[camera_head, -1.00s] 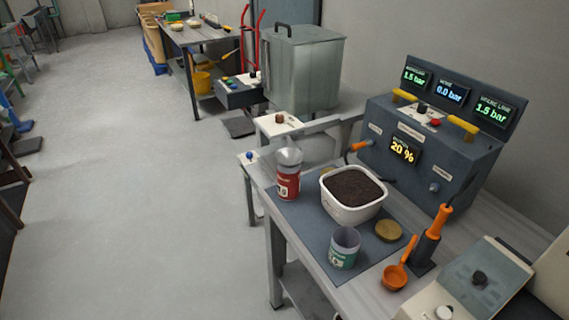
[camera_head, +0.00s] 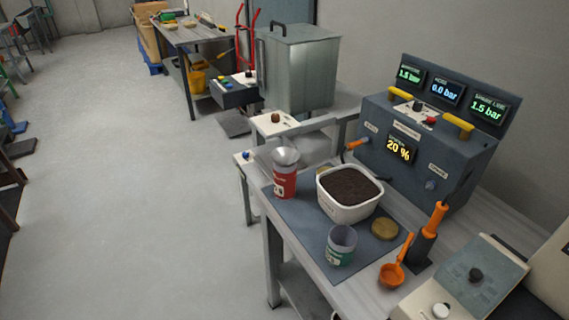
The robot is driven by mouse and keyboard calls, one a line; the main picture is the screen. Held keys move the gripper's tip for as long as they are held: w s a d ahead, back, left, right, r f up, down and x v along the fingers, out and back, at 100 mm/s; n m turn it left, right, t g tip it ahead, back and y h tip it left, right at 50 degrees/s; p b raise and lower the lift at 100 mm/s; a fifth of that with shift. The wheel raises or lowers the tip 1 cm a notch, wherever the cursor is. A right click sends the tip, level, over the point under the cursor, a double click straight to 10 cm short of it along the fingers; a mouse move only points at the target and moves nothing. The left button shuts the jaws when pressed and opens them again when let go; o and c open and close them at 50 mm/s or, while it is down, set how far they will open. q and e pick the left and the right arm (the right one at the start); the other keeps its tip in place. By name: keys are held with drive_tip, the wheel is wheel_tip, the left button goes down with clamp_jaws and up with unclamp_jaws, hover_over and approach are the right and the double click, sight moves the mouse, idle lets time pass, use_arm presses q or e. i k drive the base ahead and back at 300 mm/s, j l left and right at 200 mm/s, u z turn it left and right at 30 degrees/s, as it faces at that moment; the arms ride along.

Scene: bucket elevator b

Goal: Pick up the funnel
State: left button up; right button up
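The funnel (camera_head: 286,157) is a grey, metallic cone. It sits in the top of a red can (camera_head: 285,182) at the left end of the workbench, on a dark mat (camera_head: 297,213). Its spout is hidden inside the can. Neither of my grippers shows in the head view.
A white tub of dark granules (camera_head: 347,208) stands right of the red can. A green-labelled can (camera_head: 340,244), a brass lid (camera_head: 384,229), an orange scoop (camera_head: 393,272) and an orange-handled tool (camera_head: 430,229) are nearby. A panel box (camera_head: 422,150) stands behind. Open floor lies left.

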sight(283, 156)
drive_tip(key=z, duration=1)
drive_tip(key=i+j+z, duration=0.1)
drive_tip(key=j+z, duration=0.85)
drive_tip(key=j, duration=0.2)
drive_tip(key=j+z, duration=0.45)
drive_tip(key=j, duration=0.15)
drive_tip(key=k+l, duration=0.05)
